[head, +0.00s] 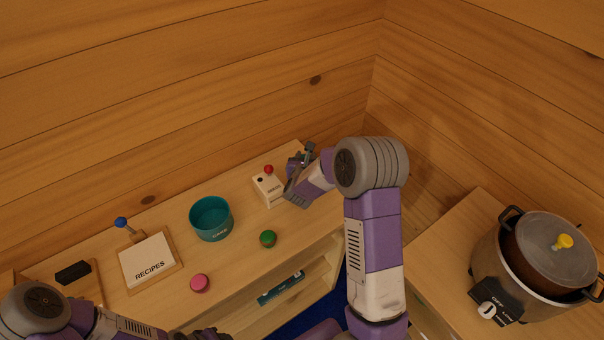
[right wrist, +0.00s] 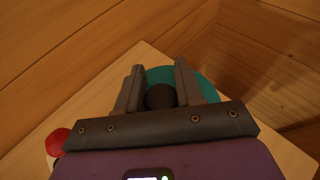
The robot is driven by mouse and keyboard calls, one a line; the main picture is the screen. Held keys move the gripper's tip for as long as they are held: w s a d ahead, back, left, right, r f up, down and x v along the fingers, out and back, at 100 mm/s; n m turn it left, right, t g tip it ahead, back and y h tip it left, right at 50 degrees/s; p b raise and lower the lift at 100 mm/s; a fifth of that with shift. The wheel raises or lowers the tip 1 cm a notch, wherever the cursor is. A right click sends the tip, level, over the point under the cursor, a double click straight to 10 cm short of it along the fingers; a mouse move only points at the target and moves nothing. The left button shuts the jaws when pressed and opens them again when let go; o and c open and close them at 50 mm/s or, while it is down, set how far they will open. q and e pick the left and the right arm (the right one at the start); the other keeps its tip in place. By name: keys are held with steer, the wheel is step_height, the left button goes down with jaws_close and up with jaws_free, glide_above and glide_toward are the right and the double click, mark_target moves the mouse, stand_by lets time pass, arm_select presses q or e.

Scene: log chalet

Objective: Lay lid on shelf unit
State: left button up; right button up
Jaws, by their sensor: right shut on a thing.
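The teal lid (right wrist: 160,76) with a dark round knob (right wrist: 160,97) shows in the right wrist view. My right gripper (right wrist: 160,90) is shut on the knob, with a finger on either side. In the head view my right gripper (head: 305,155) is over the far right end of the wooden shelf unit (head: 320,222), beside a white box, and the lid is hidden there. I cannot tell whether the lid touches the shelf top. My left gripper (head: 208,333) is partly cut off at the bottom edge, and its fingers are unclear.
On the shelf unit are a white box (head: 268,189) with a red knob, a teal pot (head: 211,222), green (head: 268,239) and pink (head: 200,283) round things, and a recipe holder (head: 148,261). Log walls stand close behind. A slow cooker (head: 535,265) stands on the right counter.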

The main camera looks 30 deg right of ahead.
steer(key=f, duration=0.2)
steer(key=shift+s+f, duration=0.3)
steer(key=shift+f, duration=0.05)
step_height(320, 180, down, 4)
steer(key=shift+r+b, duration=0.15)
steer(key=shift+b, duration=0.15)
steer(key=shift+w+f, duration=0.15)
steer(key=shift+f, duration=0.1)
steer(key=shift+f, duration=0.1)
steer(key=o, duration=1.1)
